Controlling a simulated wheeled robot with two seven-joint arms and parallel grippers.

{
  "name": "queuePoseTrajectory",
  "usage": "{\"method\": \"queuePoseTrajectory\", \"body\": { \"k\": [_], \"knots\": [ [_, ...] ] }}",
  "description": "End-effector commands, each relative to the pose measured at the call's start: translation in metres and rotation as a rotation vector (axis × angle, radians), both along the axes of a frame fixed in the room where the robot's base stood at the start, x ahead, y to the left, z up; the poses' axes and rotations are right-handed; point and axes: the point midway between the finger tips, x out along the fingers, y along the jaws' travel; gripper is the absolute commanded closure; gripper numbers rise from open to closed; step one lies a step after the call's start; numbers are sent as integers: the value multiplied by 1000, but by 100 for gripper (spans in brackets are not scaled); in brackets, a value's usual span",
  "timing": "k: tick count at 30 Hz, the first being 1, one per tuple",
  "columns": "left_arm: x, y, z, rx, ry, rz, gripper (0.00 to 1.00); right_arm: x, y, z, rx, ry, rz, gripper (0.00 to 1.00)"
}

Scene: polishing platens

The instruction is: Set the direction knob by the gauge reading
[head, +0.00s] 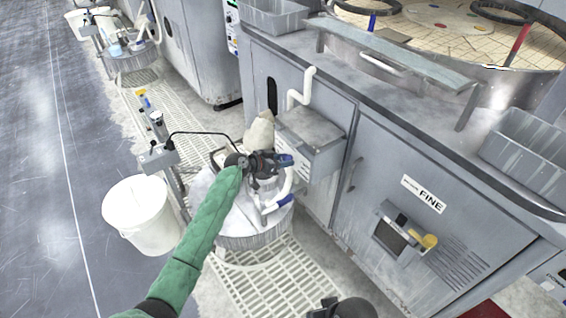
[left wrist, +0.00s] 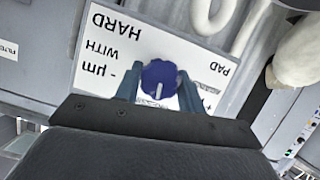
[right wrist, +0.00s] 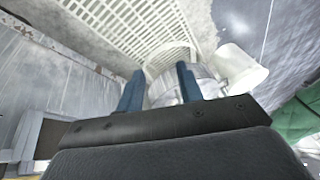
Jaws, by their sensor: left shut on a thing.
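A dark blue round knob (left wrist: 160,76) with a white pointer mark sits on a white label panel (left wrist: 115,42) in the left wrist view. The print reads "HARD", "WITH", "PAD" and appears upside down. My left gripper (left wrist: 160,88) has a finger on each side of the knob and is shut on it. In the head view my left gripper (head: 284,160) is at the front of a grey box (head: 312,135) on the cabinet; the knob is not clear there. My right gripper (right wrist: 158,92) is open and empty, low above the floor. I cannot make out a gauge or its reading.
A drum (head: 235,222) with white pipes stands below my left gripper, beside a white bucket (head: 142,213). A cabinet door labelled "FINE" (head: 423,194) and a handle are to the right. Floor grating (head: 290,285) lies in front. The left floor is clear.

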Motion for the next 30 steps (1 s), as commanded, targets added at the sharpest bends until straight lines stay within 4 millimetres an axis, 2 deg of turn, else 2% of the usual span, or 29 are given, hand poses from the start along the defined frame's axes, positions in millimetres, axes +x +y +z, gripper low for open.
{"method": "queuePoseTrajectory", "body": {
  "k": [1,9,15,21,30],
  "knots": [
    [0,0,-4,-19,28,-1,84,1,9,-10,14,-12,10,64],
    [1,1,-5,-156,216,0,84,7,32,-37,72,-68,23,64],
    [2,2,-4,-249,343,0,84,15,36,-90,78,-106,4,64],
    [2,2,-3,-321,442,1,84,19,39,-124,84,-137,-8,64],
    [2,2,-3,-375,518,1,84,21,41,-149,89,-159,-17,64]
  ]
}}
